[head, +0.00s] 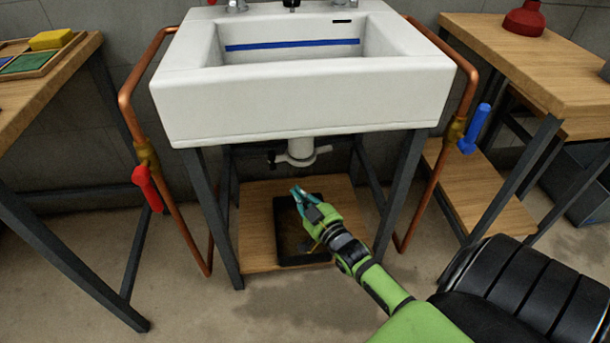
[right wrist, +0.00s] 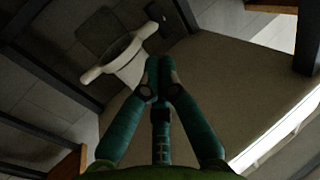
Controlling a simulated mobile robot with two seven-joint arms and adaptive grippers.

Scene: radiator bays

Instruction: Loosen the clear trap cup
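The trap (head: 301,148) hangs under the middle of the white sink (head: 305,97), with a white winged collar (head: 300,160) at its lower end. The winged collar also shows in the right wrist view (right wrist: 112,62). I cannot clearly make out the clear cup's walls. My right gripper (head: 299,191) is below the collar and apart from it in the head view. In the right wrist view its teal fingertips (right wrist: 158,66) meet, with nothing visible between them. My left gripper is not in view.
A black tray (head: 279,252) lies on the wooden shelf (head: 254,215) below the trap. Copper pipes with a red-handled valve (head: 147,188) and a blue-handled valve (head: 474,130) flank the sink. Dark metal legs frame the space underneath. Wooden benches stand on both sides.

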